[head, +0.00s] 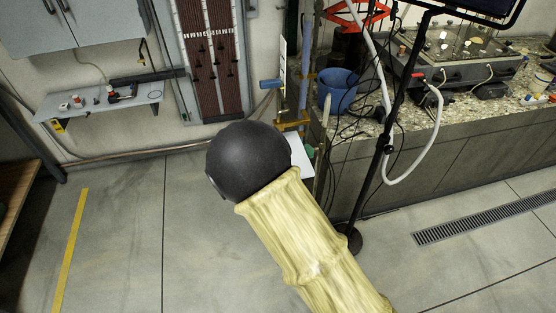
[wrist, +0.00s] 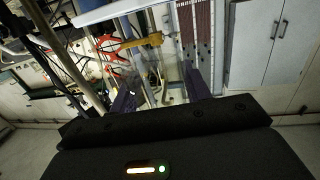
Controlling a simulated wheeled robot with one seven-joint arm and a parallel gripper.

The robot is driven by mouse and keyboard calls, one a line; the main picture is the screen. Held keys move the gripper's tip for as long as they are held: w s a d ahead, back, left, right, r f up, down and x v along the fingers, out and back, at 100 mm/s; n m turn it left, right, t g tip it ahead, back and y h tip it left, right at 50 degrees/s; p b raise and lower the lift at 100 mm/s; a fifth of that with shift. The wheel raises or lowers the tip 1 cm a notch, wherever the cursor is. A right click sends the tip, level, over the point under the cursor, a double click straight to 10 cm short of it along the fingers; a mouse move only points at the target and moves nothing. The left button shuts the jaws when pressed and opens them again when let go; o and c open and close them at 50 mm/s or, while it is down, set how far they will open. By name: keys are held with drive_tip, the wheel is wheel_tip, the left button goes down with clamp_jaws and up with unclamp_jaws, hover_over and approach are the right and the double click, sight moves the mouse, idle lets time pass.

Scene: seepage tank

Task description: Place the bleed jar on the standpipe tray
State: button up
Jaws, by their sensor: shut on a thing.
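In the wrist view my gripper (wrist: 160,86) has its two dark fingers on either side of a clear, see-through thing, which I take to be the bleed jar (wrist: 172,76). Its outline is faint against the clutter behind. In the head view my arm hides the gripper and the jar. A small white plate (head: 301,157), possibly the standpipe tray, shows just right of my arm's black joint, at the foot of an upright blue pipe (head: 305,85). My arm covers part of the plate. A pale flat bar (wrist: 112,10) crosses the top of the wrist view; I cannot tell if it is the tray.
A stone-topped bench (head: 375,125) on the right carries a blue bucket (head: 338,90), cables and instruments. A black stand (head: 385,150) with a white hose rises before it. A wall shelf (head: 100,103) is at left. The floor at left is clear.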

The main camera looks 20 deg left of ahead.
drive_tip(key=p+x, duration=0.1)
drive_tip(key=x, duration=0.3)
drive_tip(key=p+x, duration=0.1)
drive_tip(key=x, duration=0.7)
drive_tip(key=shift+w+a+r+p, duration=0.15)
drive_tip(key=shift+w+r+p, duration=0.25)
drive_tip(key=shift+f+p, duration=0.3)
drive_tip(key=shift+f, duration=1.45)
drive_tip(key=shift+f, duration=0.15)
drive_tip(key=o, duration=1.1)
drive_tip(key=shift+c, duration=0.2)
